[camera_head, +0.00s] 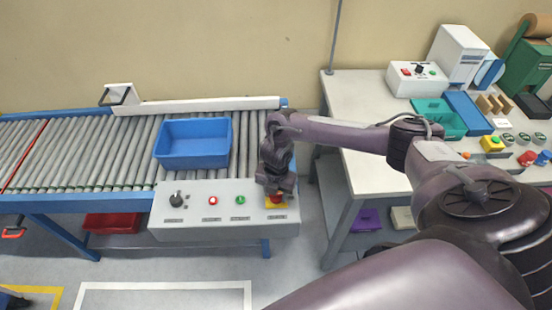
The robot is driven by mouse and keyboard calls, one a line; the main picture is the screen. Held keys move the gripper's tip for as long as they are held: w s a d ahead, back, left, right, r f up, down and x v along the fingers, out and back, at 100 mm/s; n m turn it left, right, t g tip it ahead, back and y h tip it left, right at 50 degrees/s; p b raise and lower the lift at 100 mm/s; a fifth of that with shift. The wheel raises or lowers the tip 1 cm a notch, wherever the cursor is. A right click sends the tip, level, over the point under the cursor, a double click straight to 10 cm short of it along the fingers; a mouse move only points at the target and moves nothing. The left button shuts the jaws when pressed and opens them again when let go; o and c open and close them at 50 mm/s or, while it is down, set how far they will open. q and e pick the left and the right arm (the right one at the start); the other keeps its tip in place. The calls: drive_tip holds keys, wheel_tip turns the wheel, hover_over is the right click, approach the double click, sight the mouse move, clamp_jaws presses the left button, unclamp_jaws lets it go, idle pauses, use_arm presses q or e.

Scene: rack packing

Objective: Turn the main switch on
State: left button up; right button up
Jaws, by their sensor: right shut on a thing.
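The grey control panel (225,226) is fixed to the front of the roller conveyor. A black rotary knob (176,199), which looks like the main switch, is at its left end; its label is too small to read. A red button (213,200) and a green button (240,199) are in the middle. At the right end is a red knob on a yellow base (276,204), mostly hidden. My right gripper (275,191) reaches down over this red knob and is shut on it, well right of the black knob. My left gripper is not in view.
A blue bin (193,143) sits on the conveyor rollers (92,155) behind the panel. A white table (365,172) on the right holds another switch box (416,80), a teal tray (440,116) and small parts. The space above the panel's left half is clear.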

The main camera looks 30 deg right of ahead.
drive_tip(key=shift+w+r, duration=0.1)
drive_tip(key=shift+w, duration=0.1)
drive_tip(key=o, duration=0.9)
drive_tip(key=shift+s, duration=0.1)
wheel_tip(320, 180, up, 7)
drive_tip(key=shift+f+b, duration=0.1)
drive_tip(key=shift+b, duration=0.2)
drive_tip(key=shift+r, duration=0.45)
